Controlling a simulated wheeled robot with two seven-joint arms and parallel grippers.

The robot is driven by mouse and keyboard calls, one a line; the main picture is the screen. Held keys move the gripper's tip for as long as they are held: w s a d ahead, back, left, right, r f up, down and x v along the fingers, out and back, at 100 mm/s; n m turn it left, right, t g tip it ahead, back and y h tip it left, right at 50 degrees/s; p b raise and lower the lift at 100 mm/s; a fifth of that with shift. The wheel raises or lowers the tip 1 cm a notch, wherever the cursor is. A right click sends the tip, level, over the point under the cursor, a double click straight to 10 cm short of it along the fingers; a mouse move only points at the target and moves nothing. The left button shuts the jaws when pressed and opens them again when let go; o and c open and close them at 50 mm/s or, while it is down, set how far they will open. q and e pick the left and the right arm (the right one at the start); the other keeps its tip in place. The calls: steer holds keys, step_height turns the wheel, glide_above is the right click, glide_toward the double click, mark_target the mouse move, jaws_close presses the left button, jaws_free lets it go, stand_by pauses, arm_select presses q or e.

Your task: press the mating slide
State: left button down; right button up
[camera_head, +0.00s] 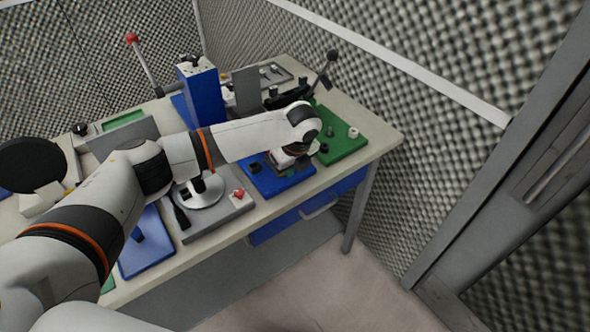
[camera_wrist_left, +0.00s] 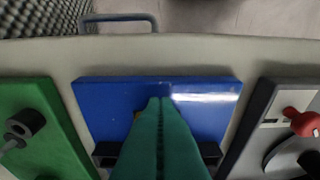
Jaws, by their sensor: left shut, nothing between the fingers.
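My left gripper (camera_head: 284,165) reaches over a blue board (camera_head: 282,186) near the table's front edge. In the left wrist view its two green fingers (camera_wrist_left: 160,102) are shut together, with nothing between them. They point down over the middle of the blue board (camera_wrist_left: 205,92). A black block (camera_wrist_left: 105,150) shows left of the fingers and another black block (camera_wrist_left: 210,150) right of them, both on the board. A small orange bit shows beside the left finger, mostly hidden. I cannot make out the mating slide for certain; the fingers and wrist cover the board's middle. My right gripper is not in view.
A green board (camera_head: 345,136) with small black and white parts lies to the right. A grey board (camera_head: 222,212) with a red knob (camera_head: 238,194) lies to the left. A blue upright press (camera_head: 203,95) and levers stand behind. A blue drawer (camera_head: 300,217) is below.

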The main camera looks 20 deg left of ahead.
arm_select(q)
steer(key=shift+w, duration=0.1)
steer(key=shift+w+a, duration=0.95)
steer(key=shift+a, duration=0.3)
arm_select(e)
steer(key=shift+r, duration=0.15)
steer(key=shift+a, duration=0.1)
arm_select(q)
steer(key=shift+r, duration=0.1)
